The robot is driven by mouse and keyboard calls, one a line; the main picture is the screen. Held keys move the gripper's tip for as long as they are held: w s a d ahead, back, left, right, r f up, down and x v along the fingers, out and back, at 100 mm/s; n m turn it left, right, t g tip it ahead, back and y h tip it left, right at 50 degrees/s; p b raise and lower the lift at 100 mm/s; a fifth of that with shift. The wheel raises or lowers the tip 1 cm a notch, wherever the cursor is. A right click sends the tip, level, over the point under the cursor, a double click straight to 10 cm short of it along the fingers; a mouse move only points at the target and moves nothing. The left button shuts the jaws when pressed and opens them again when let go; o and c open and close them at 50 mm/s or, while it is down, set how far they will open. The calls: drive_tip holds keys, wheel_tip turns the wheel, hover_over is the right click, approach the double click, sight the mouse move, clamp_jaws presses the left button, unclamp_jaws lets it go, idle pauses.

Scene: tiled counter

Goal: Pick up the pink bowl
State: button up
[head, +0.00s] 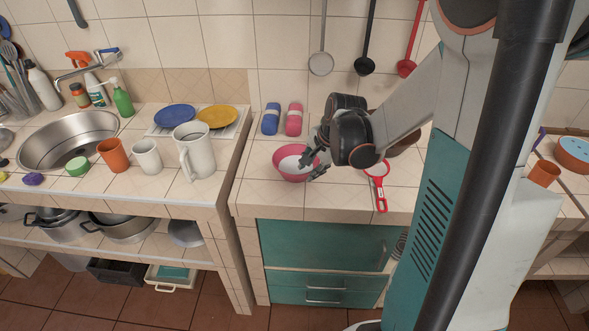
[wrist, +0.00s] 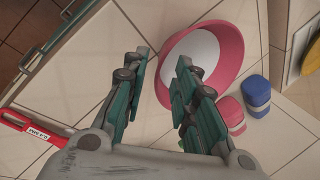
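The pink bowl (head: 284,166) with a white inside stands on the tiled counter in the head view, just left of my gripper (head: 312,168). In the wrist view the pink bowl (wrist: 232,50) lies beyond my fingertips, toward the upper right. My gripper (wrist: 162,62) is open, with a clear gap between its two fingers. The right finger overlaps the near rim of the bowl in that view. I cannot tell whether it touches the bowl. Nothing is held between the fingers.
A red-handled tool (head: 380,188) lies to the right. A white pitcher (head: 195,150) stands on the left counter, across a gap. The counter in front of the bowl is clear.

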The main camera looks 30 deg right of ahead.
sight(309, 172)
drive_tip(key=b+x, duration=0.1)
drive_tip(key=x, duration=0.2)
drive_tip(key=b+x, duration=0.1)
drive_tip(key=x, duration=0.1)
drive_tip(key=shift+w+d+f+b, duration=0.2)
drive_tip(key=shift+d+b, duration=0.1)
drive_tip(key=shift+d, duration=0.1)
drive_tip(key=shift+r, duration=0.15)
clamp_jaws()
